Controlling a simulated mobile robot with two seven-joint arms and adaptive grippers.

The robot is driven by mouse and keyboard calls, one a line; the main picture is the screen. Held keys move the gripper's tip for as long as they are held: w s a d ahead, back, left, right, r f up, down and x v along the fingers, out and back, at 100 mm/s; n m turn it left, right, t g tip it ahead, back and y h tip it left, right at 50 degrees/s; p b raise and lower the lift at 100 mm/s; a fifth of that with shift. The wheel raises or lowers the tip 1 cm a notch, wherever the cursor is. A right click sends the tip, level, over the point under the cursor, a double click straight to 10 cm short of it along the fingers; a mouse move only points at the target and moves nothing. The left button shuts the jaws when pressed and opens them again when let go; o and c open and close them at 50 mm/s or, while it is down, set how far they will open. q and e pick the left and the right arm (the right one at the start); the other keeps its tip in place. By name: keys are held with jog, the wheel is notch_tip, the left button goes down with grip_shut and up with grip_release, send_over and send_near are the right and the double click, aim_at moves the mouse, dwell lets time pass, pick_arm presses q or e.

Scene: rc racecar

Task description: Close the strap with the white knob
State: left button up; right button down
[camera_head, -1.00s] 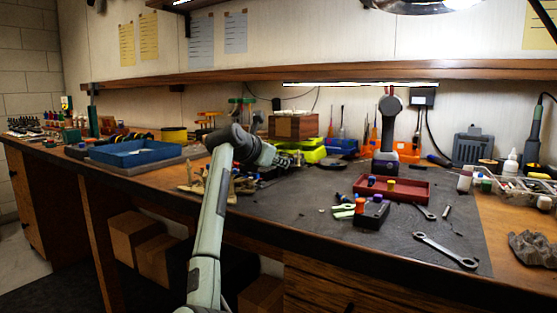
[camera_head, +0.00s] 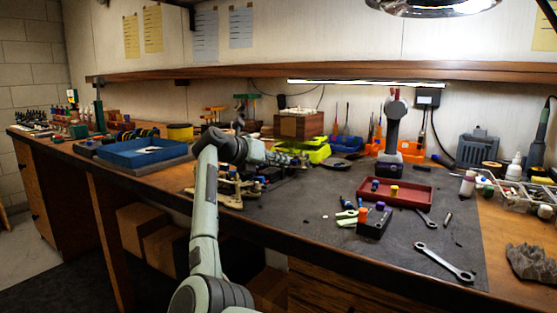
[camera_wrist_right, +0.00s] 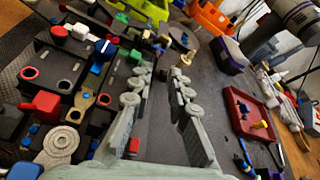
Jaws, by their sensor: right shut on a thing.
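The car assembly (camera_head: 228,192) lies on the bench left of the middle in the head view, partly hidden by my right arm. In the wrist view its black plates (camera_wrist_right: 58,68) carry blue, red and green knobs. A white knob (camera_wrist_right: 80,31) stands at the upper left there; which strap it belongs to is unclear. My right gripper (camera_head: 298,160) is at the far right side of the assembly. In the wrist view its two ribbed fingers (camera_wrist_right: 160,88) stand with a gap. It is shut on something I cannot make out. My left gripper is not in view.
A red tray (camera_head: 408,200) and a small black box with coloured knobs (camera_head: 374,226) stand to the right. A wrench (camera_head: 445,262) lies near the front. A yellow-green bin (camera_head: 312,155) and a power drill (camera_head: 393,125) stand behind. The dark mat between is mostly clear.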

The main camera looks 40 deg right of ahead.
dwell(0.3)
jog(key=c, duration=1.5)
grip_release()
jog(key=shift+d, duration=0.1)
jog(key=shift+a+r, duration=0.15)
jog(key=shift+a, duration=0.3)
jog(key=v, duration=1.1)
jog(key=shift+s+a, duration=0.1)
jog(key=shift+c, duration=0.2)
